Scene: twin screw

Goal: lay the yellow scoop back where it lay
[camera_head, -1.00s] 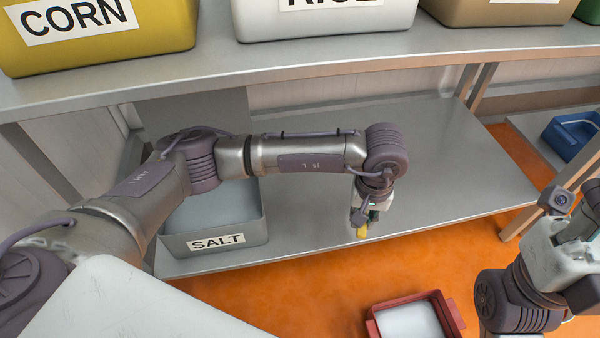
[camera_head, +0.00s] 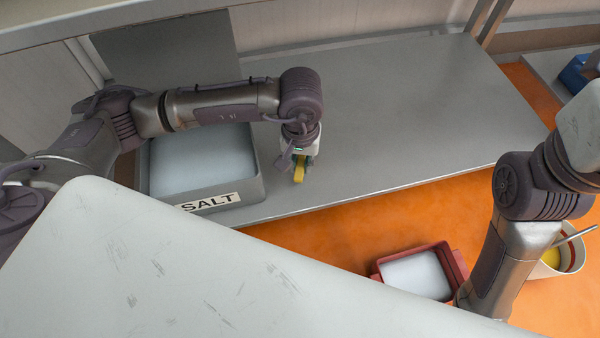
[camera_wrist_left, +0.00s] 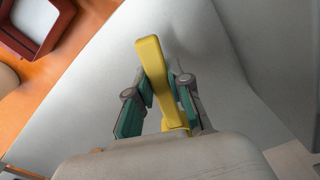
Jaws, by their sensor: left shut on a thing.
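The yellow scoop (camera_head: 299,173) hangs below my left gripper (camera_head: 302,160), right of the salt bin (camera_head: 256,188), over the grey lower shelf (camera_head: 400,130). In the left wrist view the scoop (camera_wrist_left: 152,68) shows as a long yellow bar between the green-padded fingers of my left gripper (camera_wrist_left: 158,98), which is shut on it. The scoop's far part is hidden by the gripper. I cannot tell whether the scoop touches the shelf. My right arm stands at the right in the head view; its gripper is out of view.
A red box (camera_head: 459,262) with pale contents stands on the orange floor (camera_head: 350,235) before the shelf. A pail (camera_head: 575,262) with yellow contents and a stick is at the right. A blue tray (camera_head: 573,75) is at the far right. The shelf right of the scoop is clear.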

